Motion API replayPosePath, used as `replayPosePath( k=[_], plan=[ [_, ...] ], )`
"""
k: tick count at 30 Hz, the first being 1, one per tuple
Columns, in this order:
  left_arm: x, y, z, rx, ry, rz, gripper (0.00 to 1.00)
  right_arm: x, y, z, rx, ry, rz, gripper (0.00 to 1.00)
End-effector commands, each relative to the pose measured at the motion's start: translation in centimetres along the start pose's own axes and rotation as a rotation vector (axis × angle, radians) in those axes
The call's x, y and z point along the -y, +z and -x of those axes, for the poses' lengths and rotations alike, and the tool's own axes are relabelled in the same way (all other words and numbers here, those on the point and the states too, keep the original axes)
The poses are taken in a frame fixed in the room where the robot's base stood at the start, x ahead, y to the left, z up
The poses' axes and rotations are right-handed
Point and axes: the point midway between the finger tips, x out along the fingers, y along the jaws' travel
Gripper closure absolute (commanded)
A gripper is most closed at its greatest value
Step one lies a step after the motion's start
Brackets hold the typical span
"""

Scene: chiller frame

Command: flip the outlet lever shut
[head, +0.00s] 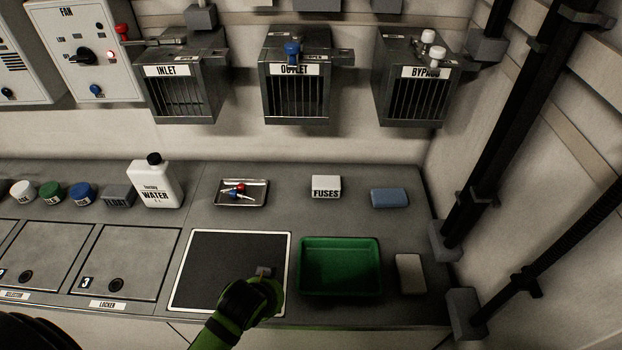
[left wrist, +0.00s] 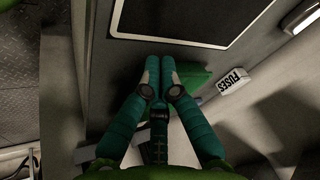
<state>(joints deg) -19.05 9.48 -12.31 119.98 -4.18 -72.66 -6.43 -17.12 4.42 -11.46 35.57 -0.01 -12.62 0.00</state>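The outlet box (head: 296,95) is a grey barred housing on the back wall, labelled OUTLET. Its lever shows as a blue knob (head: 291,48) at the top front of the box, overlapping the label's upper edge. My left gripper (head: 268,273) is low over the dark mat, well below and in front of the outlet box, and apart from the lever. In the left wrist view its two teal fingers (left wrist: 159,62) are together at the tips, with nothing visible between them. The outlet box is not in the left wrist view. My right gripper is not in view.
The inlet box (head: 183,95) with a red knob and the bypass box (head: 412,98) with white knobs flank the outlet. Below stand a water bottle (head: 155,185), a small metal tray (head: 257,203), a fuses box (head: 326,187) and a green bin (head: 339,290). The mat (head: 215,255) is clear.

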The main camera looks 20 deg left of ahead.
Motion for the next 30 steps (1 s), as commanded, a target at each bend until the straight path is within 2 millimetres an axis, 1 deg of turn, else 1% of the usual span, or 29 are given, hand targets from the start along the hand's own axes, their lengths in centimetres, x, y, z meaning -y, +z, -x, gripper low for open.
replayPosePath(
  k=[1, 2, 3, 5, 6, 8, 9, 11, 12, 14, 15, 17, 18, 21, 22, 25, 27, 30],
  plan=[
    [1.2, -3.0, 0.7, -0.058, -0.036, -0.053, 1.0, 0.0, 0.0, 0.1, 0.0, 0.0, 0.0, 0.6],
    [1.8, -4.6, 1.1, -0.089, -0.058, -0.087, 1.0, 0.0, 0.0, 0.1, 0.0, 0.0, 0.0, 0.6],
    [2.7, -6.8, 1.9, -0.132, -0.091, -0.135, 1.0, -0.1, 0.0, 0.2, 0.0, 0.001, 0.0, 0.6],
    [4.1, -10.4, 3.3, -0.201, -0.149, -0.212, 1.0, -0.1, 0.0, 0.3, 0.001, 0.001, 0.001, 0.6],
    [5.0, -12.9, 4.5, -0.248, -0.194, -0.268, 1.0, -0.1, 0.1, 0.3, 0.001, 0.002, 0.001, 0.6],
    [6.4, -16.7, 6.7, -0.319, -0.271, -0.354, 1.0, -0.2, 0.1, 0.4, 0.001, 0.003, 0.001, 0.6],
    [7.3, -19.2, 8.3, -0.366, -0.326, -0.41, 1.0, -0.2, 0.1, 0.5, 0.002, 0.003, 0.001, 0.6],
    [8.5, -22.6, 11.0, -0.429, -0.413, -0.492, 1.0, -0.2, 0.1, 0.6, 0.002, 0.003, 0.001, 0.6],
    [9.3, -24.7, 12.9, -0.469, -0.474, -0.544, 1.0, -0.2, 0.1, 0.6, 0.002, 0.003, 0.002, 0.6],
    [10.3, -27.6, 15.9, -0.521, -0.568, -0.618, 1.0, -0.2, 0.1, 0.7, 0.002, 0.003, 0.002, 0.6],
    [10.8, -29.3, 17.9, -0.551, -0.629, -0.662, 1.0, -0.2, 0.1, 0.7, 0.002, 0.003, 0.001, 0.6],
    [11.4, -31.4, 20.8, -0.59, -0.716, -0.72, 1.0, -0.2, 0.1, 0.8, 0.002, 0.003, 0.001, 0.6],
    [11.8, -32.5, 22.5, -0.611, -0.771, -0.754, 1.0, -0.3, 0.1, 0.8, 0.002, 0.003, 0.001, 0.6],
    [12.4, -34.6, 26.1, -0.647, -0.883, -0.819, 1.0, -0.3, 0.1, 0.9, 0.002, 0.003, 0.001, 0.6],
    [12.5, -35.0, 27.0, -0.655, -0.91, -0.833, 1.0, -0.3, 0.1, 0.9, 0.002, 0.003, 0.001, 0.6],
    [12.8, -36.0, 29.0, -0.671, -0.975, -0.865, 1.0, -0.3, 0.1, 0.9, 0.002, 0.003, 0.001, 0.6],
    [12.8, -36.3, 29.7, -0.676, -0.998, -0.877, 1.0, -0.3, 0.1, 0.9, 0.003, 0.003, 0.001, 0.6],
    [12.9, -36.5, 30.1, -0.678, -1.011, -0.883, 1.0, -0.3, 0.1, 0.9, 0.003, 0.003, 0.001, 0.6]
  ],
)
